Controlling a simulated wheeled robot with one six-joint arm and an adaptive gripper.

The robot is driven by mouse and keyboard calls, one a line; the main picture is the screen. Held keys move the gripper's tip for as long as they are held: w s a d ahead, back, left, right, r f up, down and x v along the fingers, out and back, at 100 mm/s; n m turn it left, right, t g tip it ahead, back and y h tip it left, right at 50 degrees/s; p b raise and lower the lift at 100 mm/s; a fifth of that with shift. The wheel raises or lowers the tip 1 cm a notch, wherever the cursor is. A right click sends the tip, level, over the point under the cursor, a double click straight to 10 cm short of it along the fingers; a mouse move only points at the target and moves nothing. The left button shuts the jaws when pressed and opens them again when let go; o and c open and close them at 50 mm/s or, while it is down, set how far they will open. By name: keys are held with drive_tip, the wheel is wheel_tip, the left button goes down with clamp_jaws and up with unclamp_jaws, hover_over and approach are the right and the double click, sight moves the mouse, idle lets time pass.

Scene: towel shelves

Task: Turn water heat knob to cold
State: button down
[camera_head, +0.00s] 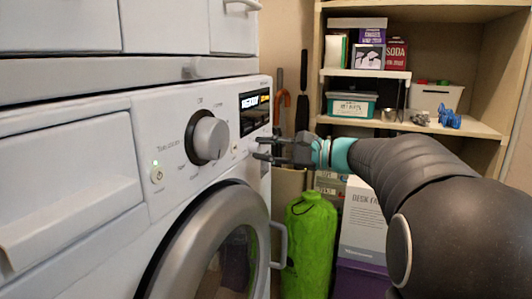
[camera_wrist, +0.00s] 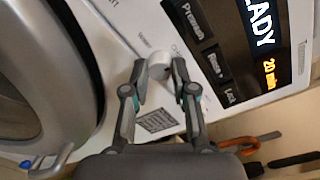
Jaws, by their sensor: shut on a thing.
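A small white knob (camera_wrist: 159,66) sits on the washing machine's front panel, beside the display, in the wrist view. My gripper (camera_wrist: 159,75) has one finger on each side of this knob and is shut on it. The lettering by the knob is too small to read, so I cannot tell its setting. In the head view my gripper (camera_head: 262,149) reaches in from the right to the panel's right end, below the display (camera_head: 254,110). I cannot make out the small knob's face there. A large round dial (camera_head: 210,138) is further left on the panel.
The round door (camera_head: 205,240) with its handle (camera_head: 280,243) is below the panel. Buttons (camera_wrist: 193,21) lie beside the display. A green bag (camera_head: 309,240) and a box (camera_head: 362,220) stand right of the machine, below shelves (camera_head: 470,125) with boxes and small items.

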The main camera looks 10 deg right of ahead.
drive_tip(key=c, duration=0.9)
unclamp_jaws()
drive_tip(key=v, duration=1.2)
